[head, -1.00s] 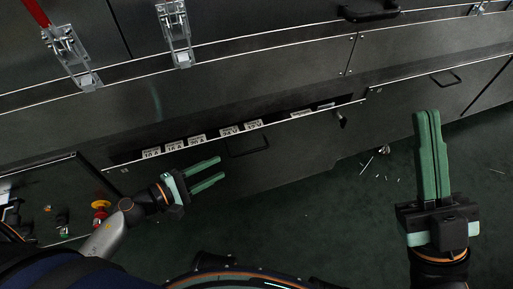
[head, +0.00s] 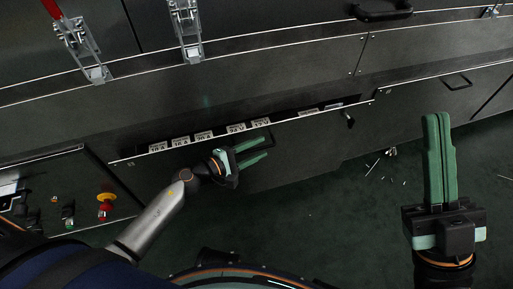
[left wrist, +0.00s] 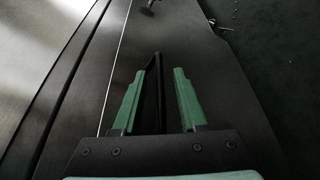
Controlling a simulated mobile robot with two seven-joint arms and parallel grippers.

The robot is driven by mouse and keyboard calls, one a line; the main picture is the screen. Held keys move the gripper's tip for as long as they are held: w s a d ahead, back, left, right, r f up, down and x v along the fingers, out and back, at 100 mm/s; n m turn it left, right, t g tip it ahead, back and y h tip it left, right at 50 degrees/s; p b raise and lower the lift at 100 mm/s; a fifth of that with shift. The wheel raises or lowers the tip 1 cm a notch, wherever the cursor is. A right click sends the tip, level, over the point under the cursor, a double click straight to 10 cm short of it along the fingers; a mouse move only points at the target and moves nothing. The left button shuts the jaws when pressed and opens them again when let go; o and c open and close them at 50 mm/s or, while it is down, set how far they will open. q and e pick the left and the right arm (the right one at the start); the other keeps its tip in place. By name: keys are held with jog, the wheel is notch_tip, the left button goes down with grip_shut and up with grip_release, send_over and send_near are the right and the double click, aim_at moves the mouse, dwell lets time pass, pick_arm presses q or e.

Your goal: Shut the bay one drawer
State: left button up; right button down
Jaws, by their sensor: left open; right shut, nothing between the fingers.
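The drawer (head: 300,140) has a dark front panel with a bright top edge. A dark gap with several white labels (head: 204,136) shows behind that edge, so it stands partly open. Its dark loop handle (left wrist: 158,88) lies between the spread fingers in the left wrist view. My left gripper (head: 267,150) is open and empty just in front of the panel by the handle; I cannot tell whether it touches. My right gripper (head: 438,116) is shut and empty, over the floor at the right.
A panel with a red knob (head: 106,199) is at the lower left. Metal toggle latches (head: 186,30) sit on the machine above. A small knob (head: 349,118) sticks out at the drawer's right end. Small bits (head: 390,152) lie on the dark green floor.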

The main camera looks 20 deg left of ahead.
pick_arm(q)
grip_shut()
dwell(1.4)
